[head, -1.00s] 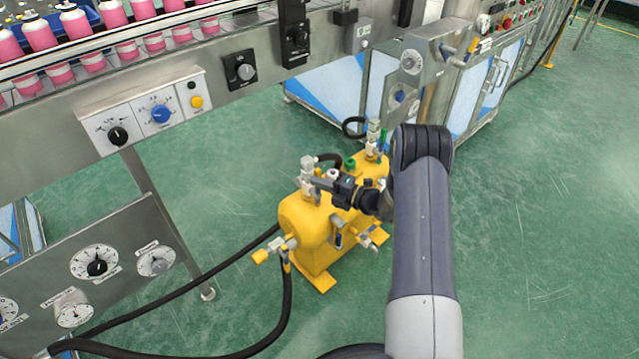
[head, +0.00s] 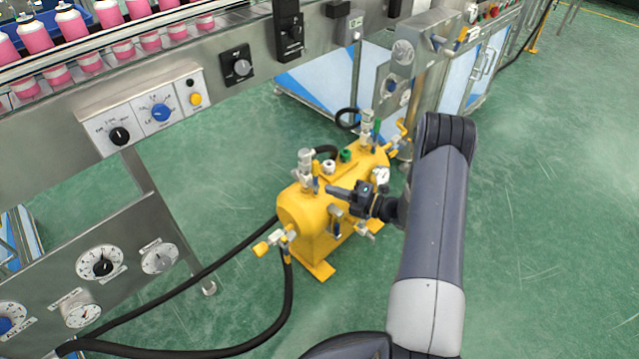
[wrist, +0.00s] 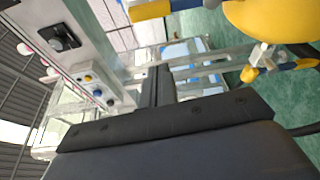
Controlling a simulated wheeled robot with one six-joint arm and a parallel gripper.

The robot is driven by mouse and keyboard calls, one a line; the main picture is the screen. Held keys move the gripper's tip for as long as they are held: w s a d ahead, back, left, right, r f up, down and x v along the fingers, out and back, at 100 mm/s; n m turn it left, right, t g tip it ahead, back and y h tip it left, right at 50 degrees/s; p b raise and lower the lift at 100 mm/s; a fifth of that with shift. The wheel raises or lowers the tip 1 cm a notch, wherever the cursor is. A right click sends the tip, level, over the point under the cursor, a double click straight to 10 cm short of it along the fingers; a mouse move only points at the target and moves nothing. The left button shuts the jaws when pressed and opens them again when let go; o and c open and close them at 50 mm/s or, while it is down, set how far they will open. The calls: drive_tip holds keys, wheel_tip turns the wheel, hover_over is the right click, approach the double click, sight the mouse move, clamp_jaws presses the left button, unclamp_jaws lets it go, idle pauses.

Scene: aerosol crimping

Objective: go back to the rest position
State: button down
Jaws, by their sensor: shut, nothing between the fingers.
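My gripper (head: 340,191) shows in the head view in front of the yellow tank (head: 305,215), its fingers pointing left. It is shut and holds nothing. Its tip overlaps the tank's upper part in the picture; I cannot tell how close it is in depth. In the wrist view the dark closed fingers (wrist: 158,88) point up the picture, and part of the yellow tank (wrist: 275,18) shows at the upper right.
A steel conveyor with pink cans (head: 70,25) runs along the upper left. Its control panel (head: 140,115) faces me. A gauge panel (head: 120,270) stands lower left. Black hoses (head: 200,352) cross the floor. The green floor (head: 550,220) at right is clear.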

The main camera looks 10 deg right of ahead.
drive_tip(key=shift+v, duration=0.8)
drive_tip(key=shift+w+a+f, duration=0.1)
drive_tip(key=shift+a, duration=0.05)
